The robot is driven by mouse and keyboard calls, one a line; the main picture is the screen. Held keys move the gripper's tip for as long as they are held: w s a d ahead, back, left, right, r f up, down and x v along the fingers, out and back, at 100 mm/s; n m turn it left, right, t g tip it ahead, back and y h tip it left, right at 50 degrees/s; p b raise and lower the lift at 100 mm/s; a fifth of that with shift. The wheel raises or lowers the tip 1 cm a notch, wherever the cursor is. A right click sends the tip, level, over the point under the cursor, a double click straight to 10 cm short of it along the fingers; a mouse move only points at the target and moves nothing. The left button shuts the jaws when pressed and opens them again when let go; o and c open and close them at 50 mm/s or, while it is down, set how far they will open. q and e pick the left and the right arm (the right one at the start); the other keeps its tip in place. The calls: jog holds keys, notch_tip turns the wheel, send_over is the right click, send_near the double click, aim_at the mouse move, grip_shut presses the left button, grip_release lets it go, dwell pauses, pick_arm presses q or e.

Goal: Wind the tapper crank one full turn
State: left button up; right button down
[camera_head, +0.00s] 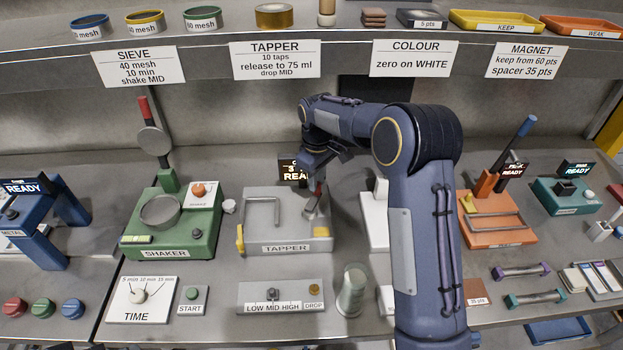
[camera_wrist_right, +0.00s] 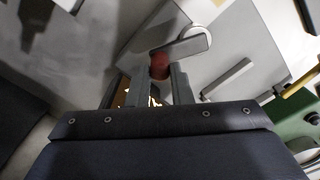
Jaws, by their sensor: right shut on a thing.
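The grey tapper (camera_head: 262,226) stands mid-bench with a TAPPER label on its front. Its crank (camera_head: 312,206) is at the right of its top, a short grey arm with a red grip. My right gripper (camera_head: 318,178) reaches down to the crank from above. In the right wrist view, the two fingers of my right gripper (camera_wrist_right: 165,88) are shut on the red crank grip (camera_wrist_right: 159,64), and the grey crank arm (camera_wrist_right: 186,41) extends beyond it. My left gripper is not in view.
The green shaker (camera_head: 170,235) stands left of the tapper. An orange device (camera_head: 497,217) is to the right, beyond my right arm. A LOW MID HIGH panel (camera_head: 281,296) and a clear cylinder (camera_head: 352,292) are in front. A labelled shelf (camera_head: 210,52) runs above.

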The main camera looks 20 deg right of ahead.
jog(key=m, duration=0.1)
jog(key=s+d+m, duration=0.1)
jog(key=m, duration=0.2)
jog(key=shift+s+d+m+b, duration=0.15)
jog(key=shift+s+m+b, duration=0.15)
jog(key=m, duration=0.1)
jog(key=s+m, duration=0.1)
jog(key=m, duration=0.1)
jog(key=s+m, duration=0.1)
jog(key=m, duration=0.1)
jog(key=shift+s+d, duration=0.15)
jog(key=shift+d, duration=0.1)
jog(key=m, duration=0.2)
jog(key=s+m, duration=0.1)
jog(key=m, duration=0.1)
jog(key=s+m, duration=0.1)
jog(key=shift+s+a+m, duration=0.2)
jog(key=shift+a+m, duration=0.15)
jog(key=shift+m, duration=0.05)
jog(key=m, duration=0.1)
jog(key=s+m, duration=0.1)
jog(key=shift+a+m, duration=0.3)
jog(key=shift+s+a+m+p, duration=0.2)
jog(key=shift+a+m, duration=0.1)
jog(key=shift+m, duration=0.55)
jog(key=shift+s+a+m+p, duration=0.15)
jog(key=shift+s+a+m, duration=0.1)
jog(key=shift+m, duration=0.6)
jog(key=c, duration=1.3)
grip_release()
